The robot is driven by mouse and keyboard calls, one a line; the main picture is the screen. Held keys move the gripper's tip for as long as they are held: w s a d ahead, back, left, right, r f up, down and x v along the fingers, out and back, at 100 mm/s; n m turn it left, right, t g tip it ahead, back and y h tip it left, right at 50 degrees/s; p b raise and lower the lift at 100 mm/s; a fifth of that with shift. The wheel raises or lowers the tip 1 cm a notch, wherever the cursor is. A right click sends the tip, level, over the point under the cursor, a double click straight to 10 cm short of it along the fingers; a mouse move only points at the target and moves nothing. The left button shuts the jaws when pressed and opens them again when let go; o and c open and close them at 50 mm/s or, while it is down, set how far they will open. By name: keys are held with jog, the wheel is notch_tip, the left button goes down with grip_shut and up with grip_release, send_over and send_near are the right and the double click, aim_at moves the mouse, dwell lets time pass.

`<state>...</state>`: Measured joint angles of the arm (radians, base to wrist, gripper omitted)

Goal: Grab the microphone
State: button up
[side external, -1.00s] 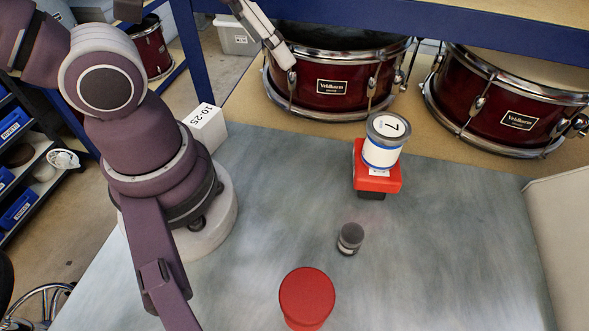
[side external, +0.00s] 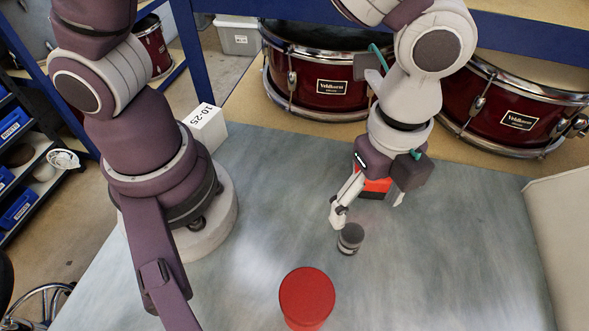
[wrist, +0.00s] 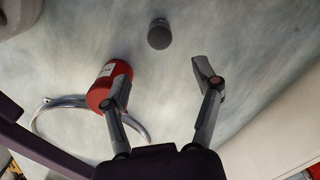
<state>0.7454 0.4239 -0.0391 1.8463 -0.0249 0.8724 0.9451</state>
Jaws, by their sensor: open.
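The small dark grey microphone (side external: 350,239) stands on the grey worktop in the side view. I see only its rounded dark grey top in the wrist view (wrist: 159,33). My gripper (side external: 368,210) points down over the bench, with its left finger close above and beside the microphone in the side view. The wrist view shows the two fingers (wrist: 161,82) spread wide with nothing held between them. The microphone lies beyond the fingertips there, roughly in line with the gap. I cannot tell whether a finger touches it.
A red cylinder (side external: 307,296) stands nearer the camera. A red block (side external: 376,187) is partly hidden behind my gripper. A red labelled object (wrist: 103,86) and a silver curved piece (wrist: 39,119) lie by the left finger. Drums (side external: 318,82) stand behind; a pale panel (side external: 565,230) is right.

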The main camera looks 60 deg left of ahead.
aim_at(353, 230)
jog(key=f, duration=0.5)
jog(key=a+f, duration=0.1)
jog(key=f, duration=0.2)
jog(key=shift+w+f, duration=0.1)
jog(key=shift+f, duration=0.2)
jog(key=shift+c, duration=0.3)
grip_shut()
